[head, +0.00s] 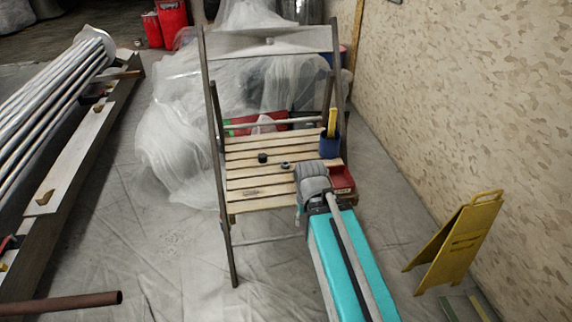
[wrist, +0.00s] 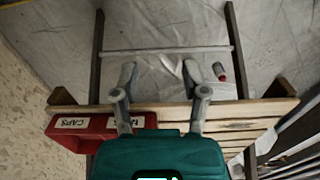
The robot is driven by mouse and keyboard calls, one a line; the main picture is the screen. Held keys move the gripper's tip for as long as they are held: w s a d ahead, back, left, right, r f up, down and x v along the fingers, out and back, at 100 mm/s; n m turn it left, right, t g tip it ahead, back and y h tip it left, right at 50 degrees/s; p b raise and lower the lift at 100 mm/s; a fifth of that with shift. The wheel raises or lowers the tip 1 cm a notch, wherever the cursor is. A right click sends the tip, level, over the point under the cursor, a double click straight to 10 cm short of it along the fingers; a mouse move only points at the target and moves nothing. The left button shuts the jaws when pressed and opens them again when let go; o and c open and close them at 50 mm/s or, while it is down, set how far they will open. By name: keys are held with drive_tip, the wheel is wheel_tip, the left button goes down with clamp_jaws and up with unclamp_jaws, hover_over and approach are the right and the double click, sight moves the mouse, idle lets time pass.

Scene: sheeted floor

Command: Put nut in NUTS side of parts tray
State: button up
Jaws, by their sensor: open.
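The parts tray (head: 343,179) is a red box at the right front of the slatted wooden seat. In the wrist view the red tray (wrist: 68,138) shows a CAPS label and a second label mostly hidden by my gripper. A small dark ring-like piece (head: 285,165), which looks like the nut, lies on the slats just behind my gripper; I cannot make it out in the wrist view. My gripper (head: 312,180) is beside the tray's left side. In the wrist view my gripper (wrist: 160,72) has its fingers spread and nothing between them.
A black round piece (head: 262,158) lies on the slats. A blue cup (head: 330,147) with a yellow item stands at the right back. The folding frame's posts (head: 215,120) rise around the seat. A yellow floor sign (head: 462,240) stands by the wall.

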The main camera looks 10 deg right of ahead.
drive_tip(key=o, duration=0.4)
drive_tip(key=shift+w, duration=0.15)
drive_tip(key=shift+w+r, duration=0.25)
drive_tip(key=shift+w, duration=0.1)
wheel_tip(320, 180, up, 11)
drive_tip(key=n+p, duration=1.2)
drive_tip(key=n, duration=0.2)
hover_over(286, 165)
drive_tip(key=w, duration=0.1)
drive_tip(key=shift+a+r, duration=0.15)
drive_tip(key=shift+a, duration=0.05)
wheel_tip(286, 165, down, 9)
drive_tip(key=b, duration=0.8)
drive_tip(key=shift+r+b, duration=0.2)
drive_tip(key=shift+b, duration=0.15)
